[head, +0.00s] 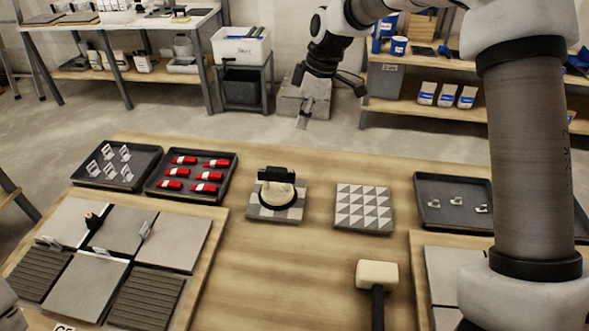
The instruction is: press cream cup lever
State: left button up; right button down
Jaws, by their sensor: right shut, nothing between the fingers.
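The cream cup (278,195) is a round cream-coloured disc with a dark rim, sitting on a patterned grey tile (256,211) in the middle of the table. A black lever or handle (276,174) stands across its top; I cannot tell whether it is up or down. My right gripper (303,122) is shut and empty, pointing down. In the picture it is above and slightly right of the cup, apart from it. My left gripper is out of view.
A triangle-patterned tile (364,209) and a cream-headed mallet (377,275) lie right of the cup. Dark trays with red wedges (190,180) and white clips (115,170) stand left. Tiled boards (212,240) fill the front left.

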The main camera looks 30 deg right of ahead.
aim_at(292, 171)
jog(key=x, duration=0.4)
jog(key=p+x, duration=0.1)
jog(key=x, duration=0.3)
jog(key=p+x, duration=0.1)
jog(key=x, duration=0.3)
jog(key=shift+s+d+f, duration=0.25)
jog(key=shift+s+f, duration=0.05)
jog(key=shift+s, duration=0.05)
jog(key=shift+f, duration=0.5)
